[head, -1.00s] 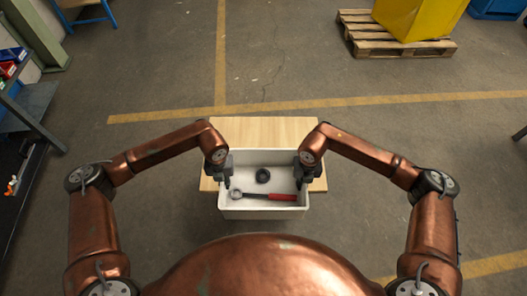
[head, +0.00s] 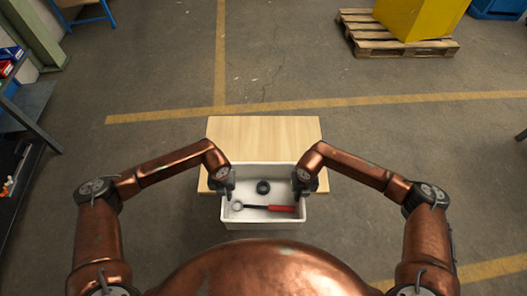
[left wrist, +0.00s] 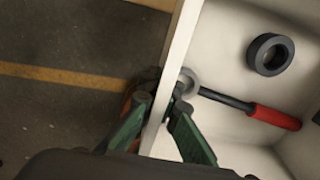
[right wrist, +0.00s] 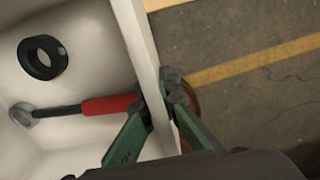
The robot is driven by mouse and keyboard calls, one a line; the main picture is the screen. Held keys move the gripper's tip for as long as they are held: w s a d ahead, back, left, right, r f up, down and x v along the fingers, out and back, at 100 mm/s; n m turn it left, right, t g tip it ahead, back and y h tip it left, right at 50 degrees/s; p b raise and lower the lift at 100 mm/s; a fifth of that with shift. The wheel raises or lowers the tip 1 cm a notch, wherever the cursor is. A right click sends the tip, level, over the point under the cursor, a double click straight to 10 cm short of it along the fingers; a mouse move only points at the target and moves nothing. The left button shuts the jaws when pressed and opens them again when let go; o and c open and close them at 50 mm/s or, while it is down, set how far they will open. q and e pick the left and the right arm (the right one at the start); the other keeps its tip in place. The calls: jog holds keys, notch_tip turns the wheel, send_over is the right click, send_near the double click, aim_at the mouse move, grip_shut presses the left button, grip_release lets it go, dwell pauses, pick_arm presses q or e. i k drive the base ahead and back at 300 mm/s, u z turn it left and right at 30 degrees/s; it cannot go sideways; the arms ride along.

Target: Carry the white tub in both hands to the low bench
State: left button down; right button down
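The white tub (head: 262,226) is held level in front of me, its far part overlapping the near edge of the low wooden bench (head: 263,135) in the head view. I cannot tell its exact height over the bench. My left gripper (head: 230,192) is shut on the tub's left wall (left wrist: 181,45), one finger on each side. My right gripper (head: 298,191) is shut the same way on the right wall (right wrist: 137,42). Inside the tub lie a dark ring (head: 263,187) and a red-handled tool (head: 281,208) with a ring-shaped end.
A wooden pallet (head: 368,40) with a yellow block (head: 420,14) stands at the back right. A dark shelf unit (head: 14,160) is at the left edge. The floor around the bench is clear, with yellow lines (head: 160,115). The bench top's far part is bare.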

aim_at(264, 150)
jog(key=i, duration=1)
